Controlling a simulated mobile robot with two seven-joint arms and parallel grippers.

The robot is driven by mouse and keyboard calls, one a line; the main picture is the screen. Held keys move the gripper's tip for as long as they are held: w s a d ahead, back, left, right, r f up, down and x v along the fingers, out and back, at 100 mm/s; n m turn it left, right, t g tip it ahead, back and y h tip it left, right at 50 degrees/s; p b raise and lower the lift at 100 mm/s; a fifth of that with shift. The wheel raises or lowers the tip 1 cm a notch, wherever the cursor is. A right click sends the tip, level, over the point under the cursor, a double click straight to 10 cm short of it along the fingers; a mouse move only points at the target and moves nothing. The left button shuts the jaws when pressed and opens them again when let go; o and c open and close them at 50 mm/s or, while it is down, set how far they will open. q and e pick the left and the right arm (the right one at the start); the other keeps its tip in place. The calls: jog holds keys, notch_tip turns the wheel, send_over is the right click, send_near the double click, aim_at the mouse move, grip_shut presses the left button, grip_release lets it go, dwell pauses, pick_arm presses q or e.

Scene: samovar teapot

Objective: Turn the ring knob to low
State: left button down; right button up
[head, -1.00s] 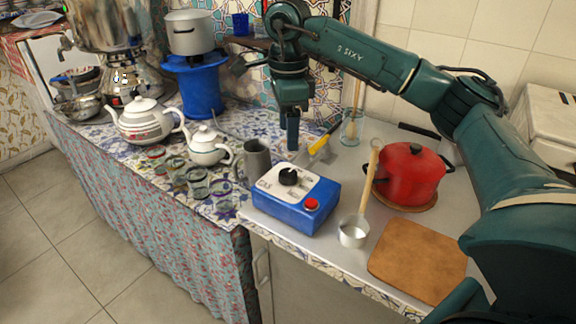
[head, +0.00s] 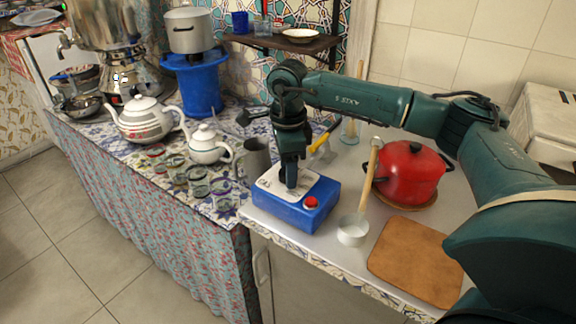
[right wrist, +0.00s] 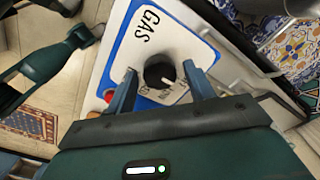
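The blue gas control box (head: 312,216) with a white top plate stands on the metal counter. Its black ring knob (right wrist: 159,72) shows in the right wrist view, beside the printed word GAS; a white pointer mark is near its lower right edge. Other lettering by the knob is partly hidden. My right gripper (head: 290,185) points down over the box and covers the knob in the head view. In the right wrist view its two fingers (right wrist: 159,88) are apart, one on each side of the knob, with gaps visible. Part of my left arm (right wrist: 50,65) shows at the left.
A red button (head: 311,202) is on the box. A ladle (head: 353,230), red pot (head: 409,172) and wooden board (head: 415,260) are to the right. A grey mug (head: 256,158), white teapots (head: 145,121) and several glasses stand close on the left.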

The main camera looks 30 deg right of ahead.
jog(key=c, duration=0.8)
jog(key=shift+m, duration=0.5)
jog(key=m, duration=0.3)
jog(key=shift+m, duration=2.4)
jog(key=o, duration=1)
